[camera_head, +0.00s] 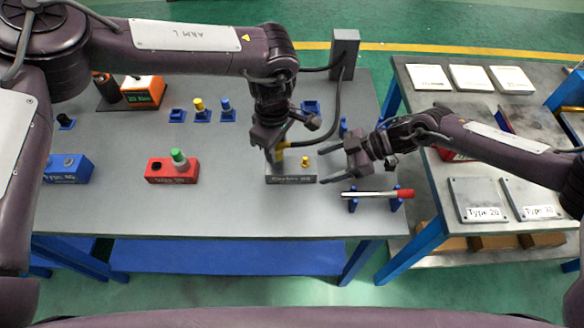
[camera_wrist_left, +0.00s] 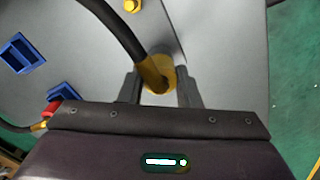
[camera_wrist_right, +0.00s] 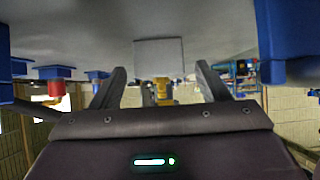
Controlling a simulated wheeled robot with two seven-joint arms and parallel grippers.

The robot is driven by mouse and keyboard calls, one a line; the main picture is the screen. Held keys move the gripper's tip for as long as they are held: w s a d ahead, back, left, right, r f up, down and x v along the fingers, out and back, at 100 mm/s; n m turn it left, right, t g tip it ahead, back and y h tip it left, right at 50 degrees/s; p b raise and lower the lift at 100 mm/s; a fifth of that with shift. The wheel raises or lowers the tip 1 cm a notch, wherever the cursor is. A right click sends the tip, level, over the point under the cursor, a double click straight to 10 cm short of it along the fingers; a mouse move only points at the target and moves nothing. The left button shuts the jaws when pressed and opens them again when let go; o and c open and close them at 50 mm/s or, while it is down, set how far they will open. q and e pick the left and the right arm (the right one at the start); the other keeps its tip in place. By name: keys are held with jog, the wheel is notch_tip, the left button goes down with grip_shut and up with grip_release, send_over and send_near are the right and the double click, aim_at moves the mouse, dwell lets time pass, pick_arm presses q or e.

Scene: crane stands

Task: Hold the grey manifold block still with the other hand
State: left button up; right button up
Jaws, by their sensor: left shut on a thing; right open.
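The grey manifold block (camera_head: 292,179) sits on the table with a small yellow fitting (camera_head: 305,162) on its top right. My left gripper (camera_head: 275,156) points down over the block's left part, shut on the yellow end of a black hose (camera_head: 325,119). The left wrist view shows this yellow hose end (camera_wrist_left: 158,76) between the fingers. Whether it touches the block is hidden. My right gripper (camera_head: 328,166) is open just right of the block. In the right wrist view, the block (camera_wrist_right: 160,57) appears ahead between the spread fingers, apart from them.
A red-handled tool (camera_head: 375,195) lies on blue rests just in front of my right gripper. A red block (camera_head: 171,171) with a green-topped part and a blue block (camera_head: 68,169) stand to the left. A grey post (camera_head: 344,50) rises at the back. Bare table lies in front.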

aim_at(316, 168)
jog(key=shift+x, duration=1.95)
jog(key=c, duration=1)
